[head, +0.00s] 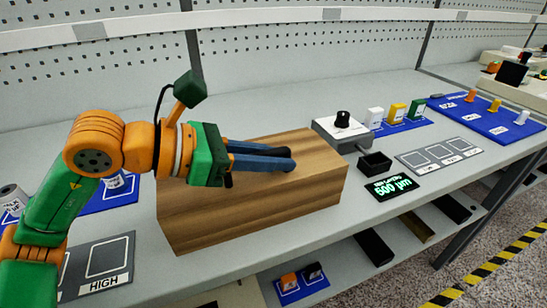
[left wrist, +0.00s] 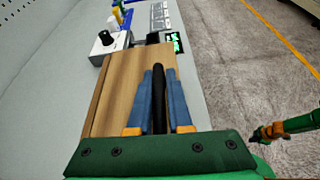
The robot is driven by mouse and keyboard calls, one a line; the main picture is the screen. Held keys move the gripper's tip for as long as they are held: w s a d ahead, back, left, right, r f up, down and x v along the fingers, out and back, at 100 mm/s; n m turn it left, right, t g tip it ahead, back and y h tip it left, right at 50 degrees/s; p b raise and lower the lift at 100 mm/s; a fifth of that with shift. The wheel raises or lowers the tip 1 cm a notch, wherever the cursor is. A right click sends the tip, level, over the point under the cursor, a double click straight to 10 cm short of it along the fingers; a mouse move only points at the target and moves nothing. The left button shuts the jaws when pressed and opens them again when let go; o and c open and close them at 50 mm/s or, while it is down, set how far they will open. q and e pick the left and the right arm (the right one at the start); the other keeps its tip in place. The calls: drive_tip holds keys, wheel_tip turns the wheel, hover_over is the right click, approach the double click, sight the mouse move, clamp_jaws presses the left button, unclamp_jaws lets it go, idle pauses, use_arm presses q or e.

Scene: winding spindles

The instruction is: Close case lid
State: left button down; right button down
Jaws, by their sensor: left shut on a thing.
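The wooden case (head: 255,215) is a long block-shaped box on the workbench. Its lid, the flat wooden top (head: 318,149), lies level on the body, and I see no open gap. My left gripper (head: 287,161) reaches over the top from the left, its blue fingers low along it. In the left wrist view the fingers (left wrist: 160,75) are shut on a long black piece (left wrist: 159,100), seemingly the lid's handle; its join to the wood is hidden. The case also shows there (left wrist: 118,85).
A grey device with a black knob (head: 342,118) and a small black bin (head: 375,163) stand right of the case. A display (head: 388,187) reads 500 µm. Spools stand on blue mats (head: 507,127) farther right. A HIGH-marked mat (head: 75,268) lies front left.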

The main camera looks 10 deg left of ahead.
use_arm(q)
drive_tip(key=shift+f, duration=0.1)
idle(0.3)
drive_tip(key=c, duration=1.1)
unclamp_jaws()
drive_tip(key=shift+o, duration=1.1)
drive_tip(key=shift+w+a, duration=0.1)
drive_tip(key=shift+w, duration=0.05)
drive_tip(key=b+v, duration=0.1)
drive_tip(key=v, duration=0.6)
drive_tip(key=shift+a+b, duration=0.1)
drive_tip(key=shift+b, duration=0.2)
